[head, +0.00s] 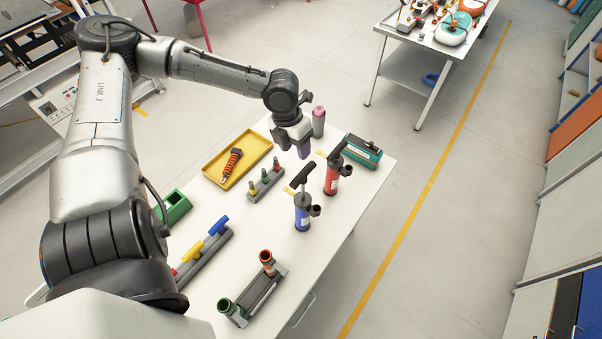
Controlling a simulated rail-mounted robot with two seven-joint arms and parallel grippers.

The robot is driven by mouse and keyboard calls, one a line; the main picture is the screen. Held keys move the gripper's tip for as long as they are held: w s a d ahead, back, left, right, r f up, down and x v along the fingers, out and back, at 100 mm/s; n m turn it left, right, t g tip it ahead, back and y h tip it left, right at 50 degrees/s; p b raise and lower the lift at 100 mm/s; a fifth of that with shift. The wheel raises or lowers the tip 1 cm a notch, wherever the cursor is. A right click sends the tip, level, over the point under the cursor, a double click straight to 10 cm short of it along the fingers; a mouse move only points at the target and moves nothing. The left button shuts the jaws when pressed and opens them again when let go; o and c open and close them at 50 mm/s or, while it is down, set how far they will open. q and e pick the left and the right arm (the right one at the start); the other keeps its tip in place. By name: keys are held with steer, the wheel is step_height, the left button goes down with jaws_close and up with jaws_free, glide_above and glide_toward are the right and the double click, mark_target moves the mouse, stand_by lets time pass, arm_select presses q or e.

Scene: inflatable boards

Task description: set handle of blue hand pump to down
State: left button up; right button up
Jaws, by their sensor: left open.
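The blue hand pump (303,216) stands upright on the white table (350,208), near its right edge. Its black T-shaped handle (301,177) is up, with a length of rod showing between the handle and the blue body. My left gripper (294,151) points down over the table behind the blue pump, with its two fingers apart and nothing seen between them. It is clear of the pump's handle. My right gripper is out of view.
A red hand pump (332,180) stands just behind and right of the blue one. Around them are a yellow tray (211,170), a pegged rack (265,186), a teal-and-black box (361,151), a pink-topped bottle (318,122) and a tube holder (255,294). Bare tabletop lies in front of the blue pump.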

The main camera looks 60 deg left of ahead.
arm_select(q)
steer(key=b, duration=0.3)
glide_above(301, 173)
steer(key=f, duration=0.3)
steer(key=a+f, duration=0.1)
steer(key=f, duration=0.1)
steer(key=shift+s, duration=0.25)
steer(key=shift+d+f, duration=0.1)
steer(key=shift+f, duration=0.15)
steer(key=shift+w+d+f, duration=0.1)
steer(key=shift+d+f, duration=0.1)
steer(key=shift+f, duration=0.9)
steer(key=shift+w+d+f, duration=0.1)
steer(key=shift+d+f, duration=0.1)
steer(key=shift+f, duration=0.9)
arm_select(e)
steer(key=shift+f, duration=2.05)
arm_select(q)
steer(key=shift+c, duration=0.5)
steer(key=c, duration=0.6)
jaws_close()
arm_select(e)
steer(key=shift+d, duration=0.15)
